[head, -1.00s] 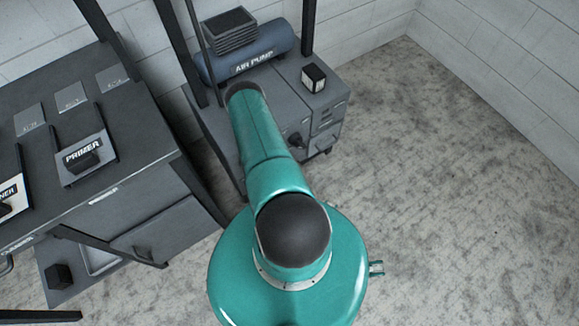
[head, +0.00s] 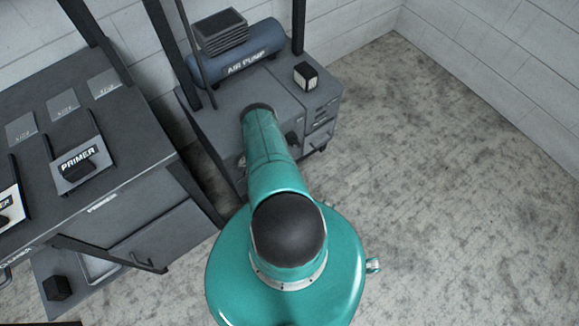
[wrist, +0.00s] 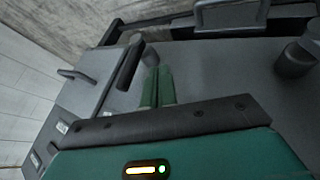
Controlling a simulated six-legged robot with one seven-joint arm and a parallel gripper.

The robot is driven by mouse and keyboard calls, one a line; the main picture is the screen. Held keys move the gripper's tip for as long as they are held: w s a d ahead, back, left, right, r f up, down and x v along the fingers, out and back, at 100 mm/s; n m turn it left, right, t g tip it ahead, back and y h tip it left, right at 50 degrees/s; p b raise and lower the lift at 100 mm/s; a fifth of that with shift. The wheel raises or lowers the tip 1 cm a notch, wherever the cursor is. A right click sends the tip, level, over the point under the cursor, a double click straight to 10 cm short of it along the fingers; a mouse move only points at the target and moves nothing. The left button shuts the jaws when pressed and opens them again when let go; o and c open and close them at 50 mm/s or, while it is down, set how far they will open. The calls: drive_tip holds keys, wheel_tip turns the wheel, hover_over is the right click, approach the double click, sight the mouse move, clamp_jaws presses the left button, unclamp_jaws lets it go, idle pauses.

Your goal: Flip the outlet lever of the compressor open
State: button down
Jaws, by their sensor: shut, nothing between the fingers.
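The compressor is a blue tank marked AIR PUMP (head: 250,62) with a black ribbed block on top, standing on a grey cabinet (head: 215,118). A dark knob-like part (head: 292,140) shows on the cabinet front in the head view, partly beside my arm. In the wrist view my gripper (wrist: 157,75) shows as two green fingers shut together, with nothing between them. A dark elongated handle (wrist: 129,66) is just left of the fingertips; I cannot tell whether it is the outlet lever or whether they touch. My arm hides my gripper in the head view.
A small black box with a pale face (head: 306,76) sits on the cabinet top. A dark round knob (wrist: 296,58) is at right in the wrist view. A workbench with a PRIMER holder (head: 80,165) stands at left. The floor (head: 450,180) at right is clear.

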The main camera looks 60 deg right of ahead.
drive_tip(key=shift+s+d+r, duration=0.1)
drive_tip(key=shift+s+d, duration=0.25)
drive_tip(key=shift+d, duration=0.4)
drive_tip(key=shift+s+d+r, duration=0.1)
drive_tip(key=shift+s+d, duration=0.25)
drive_tip(key=shift+d, duration=0.4)
drive_tip(key=shift+s+d+r+y, duration=0.2)
drive_tip(key=shift+d+y, duration=0.2)
drive_tip(key=shift+s+d+r+m+t+y, duration=0.15)
drive_tip(key=shift+s+d+t+y, duration=0.2)
drive_tip(key=shift+d, duration=0.35)
drive_tip(key=shift+s+d+m+t+y, duration=0.1)
drive_tip(key=shift+s+d+y, duration=0.25)
drive_tip(key=shift+d+y, duration=0.25)
drive_tip(key=shift+s+d+r+m+t+y, duration=0.15)
drive_tip(key=shift+s+d+t+y, duration=0.15)
drive_tip(key=shift+d, duration=0.45)
drive_tip(key=shift+s+d+f, duration=0.1)
drive_tip(key=shift+s+d, duration=0.15)
